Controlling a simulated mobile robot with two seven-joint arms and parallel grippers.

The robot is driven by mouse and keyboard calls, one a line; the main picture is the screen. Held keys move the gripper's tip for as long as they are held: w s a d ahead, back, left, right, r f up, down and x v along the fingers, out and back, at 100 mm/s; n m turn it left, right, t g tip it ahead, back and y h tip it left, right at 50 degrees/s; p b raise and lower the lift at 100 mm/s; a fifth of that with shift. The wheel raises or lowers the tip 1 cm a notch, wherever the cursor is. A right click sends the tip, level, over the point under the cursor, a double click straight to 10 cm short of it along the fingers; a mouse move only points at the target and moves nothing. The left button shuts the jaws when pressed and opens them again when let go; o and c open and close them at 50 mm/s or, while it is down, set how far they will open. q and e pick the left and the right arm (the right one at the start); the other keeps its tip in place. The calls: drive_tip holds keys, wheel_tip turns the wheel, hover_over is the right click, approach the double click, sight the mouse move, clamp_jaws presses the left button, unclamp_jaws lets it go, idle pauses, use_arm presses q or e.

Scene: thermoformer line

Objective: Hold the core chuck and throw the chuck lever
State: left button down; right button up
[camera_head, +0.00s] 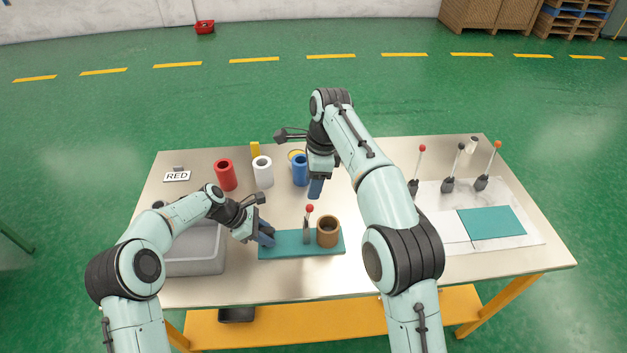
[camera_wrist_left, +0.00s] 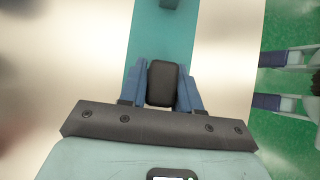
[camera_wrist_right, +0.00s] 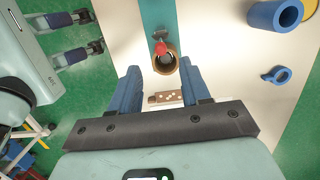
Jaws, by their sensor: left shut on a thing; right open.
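The core chuck is a teal base plate (camera_head: 285,248) on the table, with a brown core (camera_head: 328,232) standing on its right part. The chuck lever, with a red knob (camera_head: 309,208), stands upright just left of the core. My left gripper (camera_head: 266,234) is at the plate's left end, shut on a dark block (camera_wrist_left: 163,83) there. My right gripper (camera_head: 316,190) is open and empty, above the table behind the chuck. In the right wrist view, the red knob (camera_wrist_right: 161,47) and the core (camera_wrist_right: 171,66) lie beyond its open fingers (camera_wrist_right: 158,82).
Red (camera_head: 225,175), white (camera_head: 263,172) and blue (camera_head: 299,172) rolls stand at the back beside a RED sign (camera_head: 177,176). A grey bin (camera_head: 195,262) is left of the chuck. Other levers (camera_head: 449,184) and a teal sheet (camera_head: 491,222) are at right.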

idle(0.4)
use_arm(q)
drive_tip(key=c, duration=0.7)
unclamp_jaws()
use_arm(e)
wheel_tip(320, 180, up, 5)
use_arm(q)
drive_tip(key=a+r, duration=0.2)
drive_tip(key=r, duration=0.4)
drive_tip(key=a+r, duration=0.2)
drive_tip(key=r, duration=0.3)
drive_tip(key=a+r, duration=0.3)
drive_tip(key=r, duration=0.3)
drive_tip(key=shift+a+r, duration=0.1)
drive_tip(key=shift+r, duration=0.25)
